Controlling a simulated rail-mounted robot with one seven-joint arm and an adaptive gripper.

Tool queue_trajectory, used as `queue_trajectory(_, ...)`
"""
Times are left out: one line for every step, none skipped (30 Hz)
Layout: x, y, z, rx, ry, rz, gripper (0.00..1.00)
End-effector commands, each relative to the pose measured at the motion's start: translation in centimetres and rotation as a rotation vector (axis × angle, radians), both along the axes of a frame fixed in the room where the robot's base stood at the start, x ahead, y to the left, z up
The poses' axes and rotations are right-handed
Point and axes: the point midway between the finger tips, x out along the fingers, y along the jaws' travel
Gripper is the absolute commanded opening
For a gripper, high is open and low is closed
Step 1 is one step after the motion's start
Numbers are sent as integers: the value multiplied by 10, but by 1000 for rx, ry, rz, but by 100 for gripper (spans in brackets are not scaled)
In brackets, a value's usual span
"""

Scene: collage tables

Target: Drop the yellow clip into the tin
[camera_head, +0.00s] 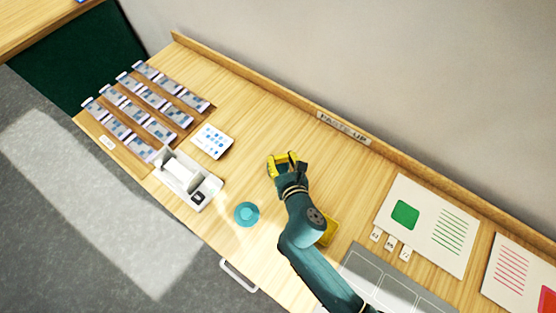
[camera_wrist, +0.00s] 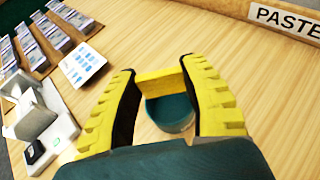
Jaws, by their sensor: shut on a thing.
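My gripper (camera_head: 284,160) has yellow fingers and is above the table, up and to the right of the round teal tin (camera_head: 246,214) in the head view. In the wrist view my gripper (camera_wrist: 160,88) is shut on the yellow clip (camera_wrist: 160,82), a bar spanning the gap between its fingertips. In the head view the clip hardly stands out from the yellow fingers. A round teal shape shows below the clip in the wrist view (camera_wrist: 171,114). It looks like the tin, its upper part hidden by the clip.
A white device (camera_head: 187,180) and a dotted card (camera_head: 212,141) lie left of my gripper. Racks of strips (camera_head: 145,105) stand further left. A yellow thing (camera_head: 329,231) is partly hidden behind my arm. A grey tray (camera_head: 385,282) and printed sheets (camera_head: 430,225) lie to the right.

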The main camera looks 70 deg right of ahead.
Motion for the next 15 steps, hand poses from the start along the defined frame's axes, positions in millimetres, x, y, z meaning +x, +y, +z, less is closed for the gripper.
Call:
queue_trajectory(0,0,-9,-1,-2,1,26)
queue_trajectory(0,0,-10,-1,-1,1,26)
queue_trajectory(0,0,-11,-1,-1,1,26)
queue_trajectory(0,0,-11,-1,-1,1,26)
queue_trajectory(0,0,-10,-1,-1,1,26)
queue_trajectory(0,0,-10,-1,-1,1,26)
queue_trajectory(0,0,-9,-1,-1,1,26)
queue_trajectory(0,0,-9,-1,-1,1,26)
queue_trajectory(0,0,-9,-1,-1,1,26)
queue_trajectory(0,0,-9,-1,-1,1,26)
queue_trajectory(0,0,-9,-1,-1,0,26)
queue_trajectory(0,0,-9,-1,-1,1,53)
queue_trajectory(0,0,-9,-1,-1,1,58)
queue_trajectory(0,0,-9,-1,-1,1,64)
queue_trajectory(0,0,-9,-1,-1,0,72)
